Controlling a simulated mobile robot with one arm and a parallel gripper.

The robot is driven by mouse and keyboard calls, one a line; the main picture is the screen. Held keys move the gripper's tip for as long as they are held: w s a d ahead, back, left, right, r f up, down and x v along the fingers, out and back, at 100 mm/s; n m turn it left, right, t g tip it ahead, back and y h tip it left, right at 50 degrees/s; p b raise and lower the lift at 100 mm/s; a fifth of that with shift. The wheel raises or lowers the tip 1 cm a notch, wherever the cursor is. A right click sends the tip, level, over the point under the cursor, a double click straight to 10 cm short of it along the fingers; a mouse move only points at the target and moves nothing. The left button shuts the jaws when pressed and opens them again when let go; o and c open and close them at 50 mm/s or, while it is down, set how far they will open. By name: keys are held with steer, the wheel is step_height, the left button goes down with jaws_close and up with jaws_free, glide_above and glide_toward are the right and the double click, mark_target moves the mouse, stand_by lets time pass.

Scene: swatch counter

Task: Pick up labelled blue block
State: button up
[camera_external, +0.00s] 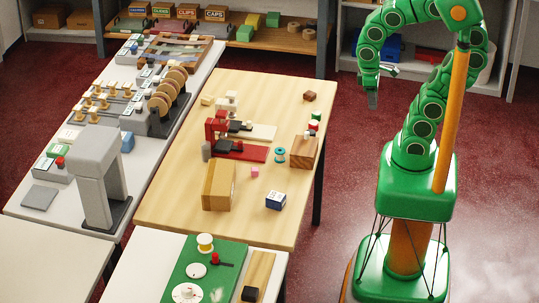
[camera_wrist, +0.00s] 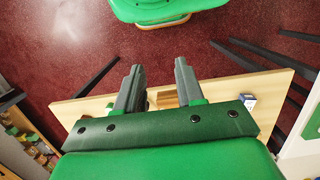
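My gripper (camera_external: 373,98) is raised beyond the table's right edge, over the red floor, well away from the block. In the wrist view my gripper (camera_wrist: 160,64) has its two dark fingers apart with nothing between them.
The wooden table (camera_external: 265,85) also carries a tan box (camera_external: 219,186), a red clamp-like device (camera_external: 225,142), a wooden block (camera_external: 306,152) and a small pink cube (camera_external: 255,172). A green board (camera_external: 225,258) lies in front. Table space around the blue block is clear.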

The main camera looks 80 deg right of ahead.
mark_target(277, 195)
steer(key=o, duration=0.9)
steer(key=shift+o, duration=0.2)
steer(key=w+a+f+m+g+y, duration=0.1)
steer(key=w+a+f+m+y, duration=0.4)
steer(key=a, duration=0.5)
steer(key=w+a+f+m+g+y, duration=0.1)
steer(key=w+a+f+m+y, duration=0.15)
steer(key=w+a+y, duration=0.55)
steer(key=w+f+m+t, duration=0.2)
steer(key=w+f+m, duration=0.2)
steer(key=f, duration=0.1)
steer(key=w+a+f+m+t, duration=0.1)
steer(key=w+f+m+t, duration=0.1)
steer(key=w+f+m, duration=0.2)
steer(key=w+a+f+m+t, duration=0.1)
steer(key=w+f+m+t, duration=0.1)
steer(key=w+f+m, duration=0.3)
steer(key=shift+f+t, duration=0.3)
steer(key=shift+f, duration=0.25)
steer(key=shift+x, duration=3.95)
